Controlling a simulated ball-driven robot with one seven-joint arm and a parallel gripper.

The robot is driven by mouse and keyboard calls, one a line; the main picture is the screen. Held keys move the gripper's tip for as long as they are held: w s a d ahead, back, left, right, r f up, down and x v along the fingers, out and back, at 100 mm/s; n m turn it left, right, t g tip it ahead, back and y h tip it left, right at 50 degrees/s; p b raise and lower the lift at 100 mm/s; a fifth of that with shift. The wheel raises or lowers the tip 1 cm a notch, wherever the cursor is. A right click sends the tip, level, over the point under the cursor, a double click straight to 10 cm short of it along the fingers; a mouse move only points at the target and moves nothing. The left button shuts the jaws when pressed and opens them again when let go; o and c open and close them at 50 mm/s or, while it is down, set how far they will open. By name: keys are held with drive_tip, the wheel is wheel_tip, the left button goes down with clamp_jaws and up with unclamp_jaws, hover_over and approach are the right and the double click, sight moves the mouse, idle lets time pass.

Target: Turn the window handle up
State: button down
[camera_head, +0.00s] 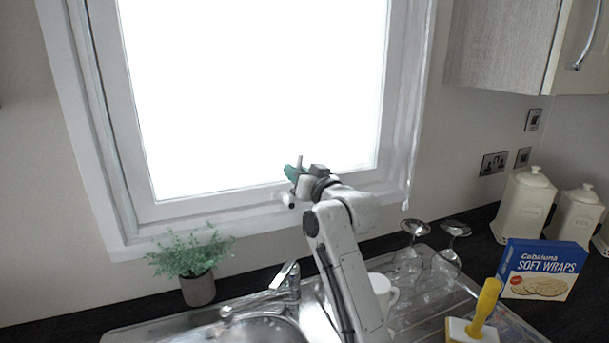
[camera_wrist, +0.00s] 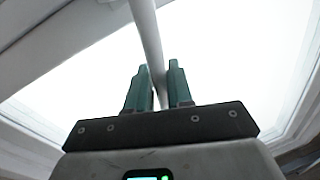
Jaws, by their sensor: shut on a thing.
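The window handle (camera_wrist: 148,35) is a pale, slim bar in the wrist view, running from the top edge down between my fingers. My gripper (camera_wrist: 158,78) has green fingers, one on each side of the bar, and is shut on it. In the head view, my gripper (camera_head: 292,173) is at the lower part of the window, in front of the bright pane. A short grey end of the handle (camera_head: 299,160) sticks up beside the green fingers there. My gripper and wrist hide most of the handle and its mount in the head view.
Below the window (camera_head: 250,80) are a sink (camera_head: 250,330) with a tap (camera_head: 287,280), a potted plant (camera_head: 198,290), upside-down glasses (camera_head: 410,258) and a white mug (camera_head: 382,290). A yellow-handled brush (camera_head: 485,305), a wraps box (camera_head: 541,268) and canisters (camera_head: 525,208) stand to the right.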

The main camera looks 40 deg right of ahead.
drive_tip(key=shift+w+a+n, duration=0.15)
drive_tip(key=shift+a+n, duration=0.3)
drive_tip(key=shift+n, duration=0.2)
drive_tip(key=shift+w+a+n, duration=0.15)
drive_tip(key=shift+a+n, duration=0.3)
drive_tip(key=shift+n, duration=0.2)
drive_tip(key=c, duration=1.2)
unclamp_jaws()
drive_tip(key=shift+a, duration=0.1)
drive_tip(key=shift+o, duration=0.2)
drive_tip(key=shift+s, duration=0.3)
drive_tip(key=s+a+p, duration=0.1)
drive_tip(key=s+p, duration=0.2)
drive_tip(key=s, duration=0.7)
drive_tip(key=shift+s, duration=0.1)
